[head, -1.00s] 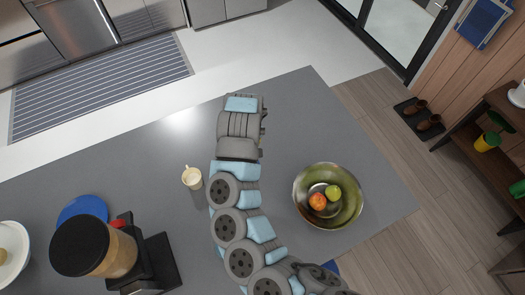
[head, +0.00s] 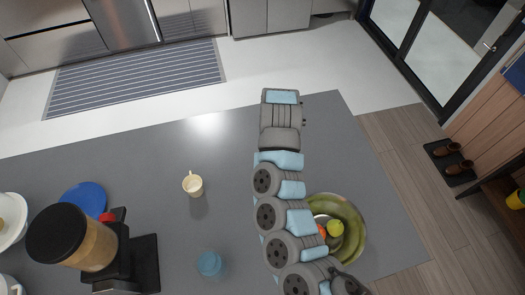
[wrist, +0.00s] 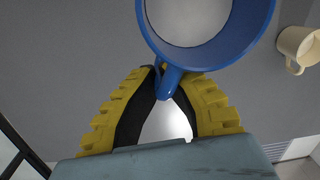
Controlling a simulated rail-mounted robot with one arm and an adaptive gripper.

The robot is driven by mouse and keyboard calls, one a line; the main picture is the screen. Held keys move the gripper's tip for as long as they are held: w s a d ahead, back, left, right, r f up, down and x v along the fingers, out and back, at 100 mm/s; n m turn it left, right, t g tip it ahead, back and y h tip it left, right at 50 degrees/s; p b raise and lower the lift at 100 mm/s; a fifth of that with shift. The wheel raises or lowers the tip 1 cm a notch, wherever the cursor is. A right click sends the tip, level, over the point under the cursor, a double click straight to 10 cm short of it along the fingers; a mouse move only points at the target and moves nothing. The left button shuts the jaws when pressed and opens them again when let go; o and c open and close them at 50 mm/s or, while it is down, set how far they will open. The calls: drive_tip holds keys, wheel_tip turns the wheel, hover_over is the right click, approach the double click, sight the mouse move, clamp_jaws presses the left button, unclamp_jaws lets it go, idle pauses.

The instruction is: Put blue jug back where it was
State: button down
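The blue jug (wrist: 205,45) is at the top of the wrist view. It is deep blue, with its round rim and pale grey inside facing the camera. Its handle (wrist: 169,84) points down between the tips of my gripper (wrist: 163,78). The yellow-and-black fingers are closed on the handle. The grey counter shows behind the jug. In the head view my arm covers my gripper and the jug, so I cannot tell their height above the counter.
A cream mug (head: 193,185) and a light blue cup (head: 209,263) stand on the grey counter (head: 130,175). A metal bowl (head: 352,228) with fruit is partly behind my arm. A blue plate (head: 85,198) and a coffee maker (head: 75,240) are at left.

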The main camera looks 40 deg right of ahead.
drive_tip(key=w+d+f+b, duration=0.4)
drive_tip(key=w+f+b, duration=0.3)
drive_tip(key=w, duration=0.1)
drive_tip(key=shift+w+f+b, duration=0.3)
drive_tip(key=shift+w+b, duration=0.05)
drive_tip(key=shift+w, duration=0.05)
idle(0.6)
drive_tip(key=shift+w+d+f, duration=0.1)
drive_tip(key=shift+d+f, duration=0.05)
drive_tip(key=shift+f, duration=1.6)
drive_tip(key=c, duration=1.2)
unclamp_jaws()
drive_tip(key=shift+c, duration=0.2)
